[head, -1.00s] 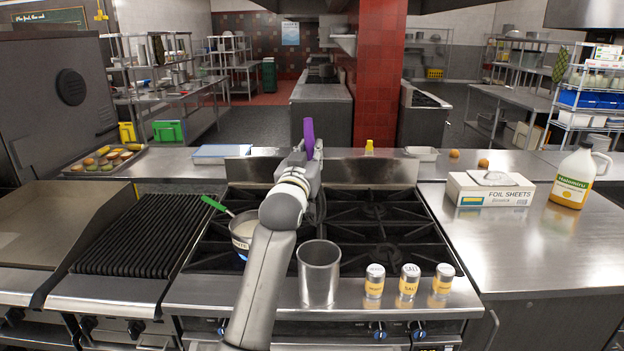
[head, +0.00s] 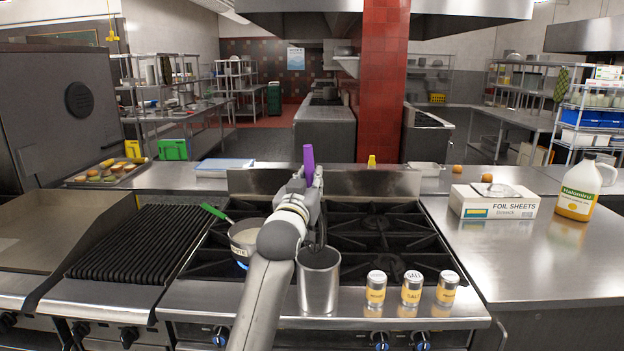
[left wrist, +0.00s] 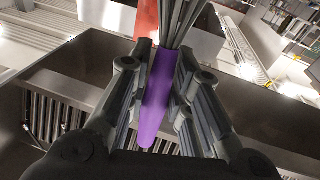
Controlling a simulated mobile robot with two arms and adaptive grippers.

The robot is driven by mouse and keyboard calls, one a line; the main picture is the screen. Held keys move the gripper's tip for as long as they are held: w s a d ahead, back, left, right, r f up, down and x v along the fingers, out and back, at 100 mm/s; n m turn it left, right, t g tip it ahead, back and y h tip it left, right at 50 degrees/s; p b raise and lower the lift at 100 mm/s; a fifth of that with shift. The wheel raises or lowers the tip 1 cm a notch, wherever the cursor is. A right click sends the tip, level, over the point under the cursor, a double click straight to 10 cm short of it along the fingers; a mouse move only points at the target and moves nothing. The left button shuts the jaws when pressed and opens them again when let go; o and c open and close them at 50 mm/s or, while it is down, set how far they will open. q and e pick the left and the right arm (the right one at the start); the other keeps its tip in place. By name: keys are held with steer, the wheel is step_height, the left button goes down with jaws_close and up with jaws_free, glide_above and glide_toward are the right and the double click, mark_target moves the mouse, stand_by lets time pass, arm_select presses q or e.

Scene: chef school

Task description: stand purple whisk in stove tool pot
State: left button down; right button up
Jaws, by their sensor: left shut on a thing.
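My left gripper (head: 309,190) is shut on the purple whisk (head: 308,163), gripping its handle. The handle sticks up above the fingers, and the dark wire end points down behind my arm toward the stove tool pot. In the left wrist view the purple handle (left wrist: 158,105) lies between the two fingers (left wrist: 158,110), with the grey wires beyond. The stove tool pot (head: 318,285), an upright steel cylinder, stands at the stove's front edge, partly behind my arm. The wires end near the pot's rear rim; I cannot tell whether they are over it or behind it. My right gripper is not in view.
A saucepan with a green handle (head: 216,212) stands on the burners left of my arm. Several shakers (head: 411,288) stand right of the pot. A foil sheets box (head: 493,206) and a jug (head: 577,195) stand on the right counter, which has free room in front.

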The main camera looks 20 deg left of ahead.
arm_select(q)
steer(key=shift+w+d+f+b, duration=0.1)
steer(key=shift+w+f+b, duration=0.2)
steer(key=shift+f+b, duration=1.45)
steer(key=shift+w+d+f+b, duration=0.2)
steer(key=shift+f+b, duration=0.5)
steer(key=shift+f, duration=2.15)
steer(key=shift+w+a+f+b, duration=0.1)
steer(key=shift+w+f+b, duration=0.25)
steer(key=shift+f+b, duration=1.4)
steer(key=shift+f+p, duration=0.55)
steer(key=c, duration=1.2)
jaws_free()
steer(key=shift+c, duration=0.2)
